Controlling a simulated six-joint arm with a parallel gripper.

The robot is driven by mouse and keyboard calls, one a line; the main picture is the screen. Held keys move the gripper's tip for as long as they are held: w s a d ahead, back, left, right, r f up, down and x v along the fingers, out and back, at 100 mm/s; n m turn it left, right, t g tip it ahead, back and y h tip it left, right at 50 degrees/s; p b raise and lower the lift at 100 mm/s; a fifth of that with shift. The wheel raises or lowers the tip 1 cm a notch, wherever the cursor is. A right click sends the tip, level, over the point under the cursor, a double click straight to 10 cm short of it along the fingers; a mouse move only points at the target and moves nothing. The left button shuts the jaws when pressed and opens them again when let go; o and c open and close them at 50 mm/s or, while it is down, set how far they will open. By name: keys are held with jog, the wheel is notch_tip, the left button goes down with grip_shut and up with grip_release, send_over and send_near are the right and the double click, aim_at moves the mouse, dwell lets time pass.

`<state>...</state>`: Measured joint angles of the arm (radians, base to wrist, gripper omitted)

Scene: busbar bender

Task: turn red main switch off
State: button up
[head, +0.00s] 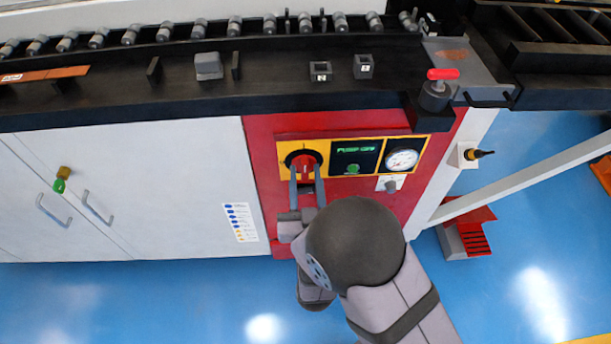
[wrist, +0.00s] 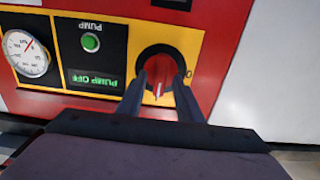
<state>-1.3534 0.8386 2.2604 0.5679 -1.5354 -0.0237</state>
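The red main switch (head: 305,162) is a round red knob on a yellow plate with a black surround, on the red front panel. It also shows in the wrist view (wrist: 159,72), with a pale pointer mark toward the picture's bottom and a 0 mark at its right. My gripper (head: 306,169) is at the switch, with one finger on each side of the knob. In the wrist view my gripper's fingertips (wrist: 159,83) lie close along both sides of the knob; I cannot tell whether they press on it.
Right of the switch are a display reading PUMP OFF (head: 355,149), a green button (head: 353,169) and a round gauge (head: 402,159). A red-handled part (head: 441,75) stands on the dark bench above. White cabinet doors (head: 150,185) are at left.

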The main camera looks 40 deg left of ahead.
jog(key=shift+c, duration=0.4)
grip_shut()
jog(key=shift+n, duration=0.3)
jog(key=n, duration=0.5)
jog(key=n+p, duration=0.1)
jog(key=n, duration=0.2)
jog(key=shift+s+a, duration=0.15)
jog(key=n+p, duration=0.1)
jog(key=n, duration=0.4)
jog(key=shift+f+p, duration=0.2)
jog(key=shift+p, duration=0.2)
jog(key=shift+s+f+n+p, duration=0.15)
jog(key=shift+n+p, duration=0.35)
jog(key=shift+n, duration=1.6)
